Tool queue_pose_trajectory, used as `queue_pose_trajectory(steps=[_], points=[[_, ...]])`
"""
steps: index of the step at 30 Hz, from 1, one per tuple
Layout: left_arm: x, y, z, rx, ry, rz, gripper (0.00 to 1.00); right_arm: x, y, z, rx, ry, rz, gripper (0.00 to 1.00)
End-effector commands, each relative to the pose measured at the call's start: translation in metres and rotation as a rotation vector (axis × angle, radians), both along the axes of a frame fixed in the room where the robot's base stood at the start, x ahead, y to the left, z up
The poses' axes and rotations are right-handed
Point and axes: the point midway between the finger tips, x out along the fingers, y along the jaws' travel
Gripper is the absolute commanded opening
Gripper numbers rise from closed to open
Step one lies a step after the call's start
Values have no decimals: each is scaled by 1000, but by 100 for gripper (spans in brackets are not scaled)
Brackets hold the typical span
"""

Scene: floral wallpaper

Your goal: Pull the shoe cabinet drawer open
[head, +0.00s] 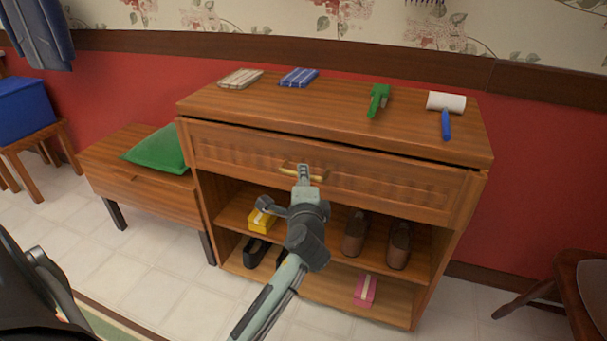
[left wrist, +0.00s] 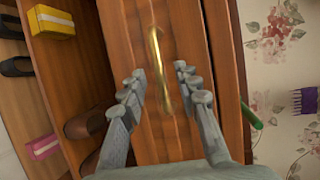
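The wooden shoe cabinet (head: 330,115) stands against the wall, its wide drawer (head: 400,184) under the top. The drawer front looks closed, with a thin dark gap along its upper edge. A brass handle (head: 318,178) sits at its middle, partly hidden by my left gripper (head: 303,171). In the left wrist view the handle (left wrist: 157,55) runs between the two spread fingers of my left gripper (left wrist: 160,73). The fingers are open, one on each side of the handle, with gaps visible. Contact cannot be told. My right gripper is not in view.
A brush (head: 378,100), a white-headed roller (head: 446,103) and two folded cloths lie on top. Open shelves below hold shoes (head: 398,245), a yellow box (head: 262,220) and a pink box (head: 365,291). A bench with a green cushion (head: 158,150) adjoins at left; a chair (head: 580,295) stands right.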

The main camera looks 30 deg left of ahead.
Motion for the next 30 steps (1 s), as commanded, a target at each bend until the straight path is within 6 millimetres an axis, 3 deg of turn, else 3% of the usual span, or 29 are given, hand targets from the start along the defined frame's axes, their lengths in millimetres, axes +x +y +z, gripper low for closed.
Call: queue_pose_trajectory(steps=[6,16,24,30], points=[[20,15,-5,0,0,-1,32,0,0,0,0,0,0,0],[24,18,-6,-2,1,-1,32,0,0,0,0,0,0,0],[23,17,-6,-2,1,-1,0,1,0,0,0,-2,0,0],[23,17,-6,-2,1,-1,0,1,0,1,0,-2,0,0]])
